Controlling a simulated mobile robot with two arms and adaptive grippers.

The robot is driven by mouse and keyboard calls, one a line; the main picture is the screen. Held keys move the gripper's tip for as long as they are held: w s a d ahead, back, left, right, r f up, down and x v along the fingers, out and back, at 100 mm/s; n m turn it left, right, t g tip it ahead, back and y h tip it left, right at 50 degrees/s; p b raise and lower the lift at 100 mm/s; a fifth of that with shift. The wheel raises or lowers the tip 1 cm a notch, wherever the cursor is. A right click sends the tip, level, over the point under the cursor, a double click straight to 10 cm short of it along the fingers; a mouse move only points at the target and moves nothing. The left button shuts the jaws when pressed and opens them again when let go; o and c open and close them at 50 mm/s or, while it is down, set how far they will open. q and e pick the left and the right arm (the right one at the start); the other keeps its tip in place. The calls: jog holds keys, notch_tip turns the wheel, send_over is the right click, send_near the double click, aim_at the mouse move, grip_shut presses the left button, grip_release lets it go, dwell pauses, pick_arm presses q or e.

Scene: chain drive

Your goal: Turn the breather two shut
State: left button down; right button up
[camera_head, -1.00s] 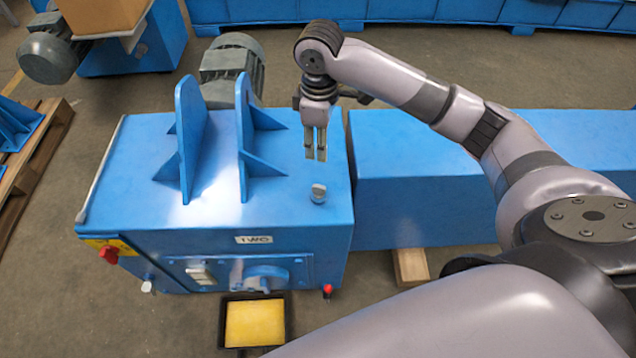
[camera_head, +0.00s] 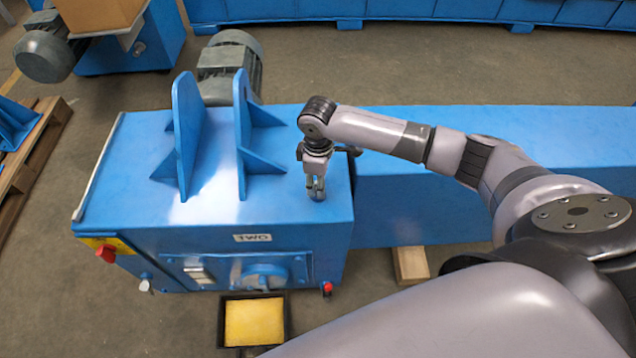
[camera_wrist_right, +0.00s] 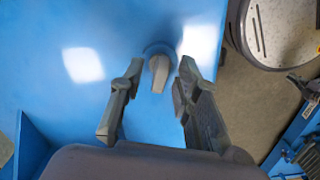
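The breather (camera_wrist_right: 159,72) is a small grey cap with a raised grip on the blue top of the machine marked TWO (camera_head: 252,237). In the right wrist view it sits just beyond and between the fingertips, with a gap on each side. My right gripper (camera_head: 316,190) points down over the breather near the right edge of the top, and hides most of it in the head view. Its fingers (camera_wrist_right: 155,78) are apart and hold nothing. My left gripper is not in view.
Two upright blue plates (camera_head: 243,130) with ribs stand left of my right gripper. A grey motor (camera_head: 230,65) is behind them. A red knob (camera_head: 106,254) and a red-tipped lever (camera_head: 327,288) are on the front. A yellow-filled tray (camera_head: 254,322) lies on the floor.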

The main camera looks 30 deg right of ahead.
jog(key=shift+f, duration=0.4)
jog(key=shift+c, duration=0.2)
grip_shut()
